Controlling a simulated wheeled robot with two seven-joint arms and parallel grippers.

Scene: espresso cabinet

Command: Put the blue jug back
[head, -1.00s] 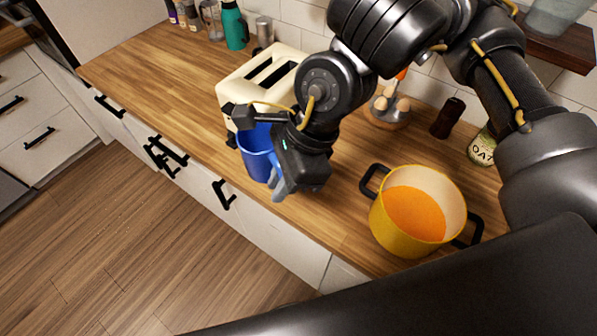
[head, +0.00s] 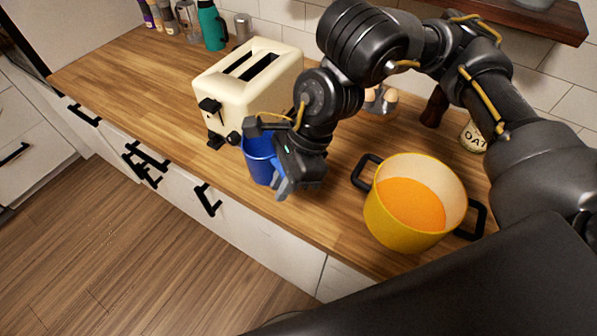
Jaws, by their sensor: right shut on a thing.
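The blue jug (head: 258,160) is at the front part of the wooden counter (head: 155,100), just in front of and to the right of the toaster. My right gripper (head: 277,165) is shut on the jug at its right side. The gripper and wrist hide the jug's right part. I cannot tell whether the jug's base touches the counter. My left gripper is not in the head view.
A cream toaster (head: 225,95) stands close behind the jug. A yellow pot (head: 395,220) with orange contents stands to the right. A teal bottle (head: 211,28) and a metal canister (head: 243,27) are at the back left. The counter's left part is clear.

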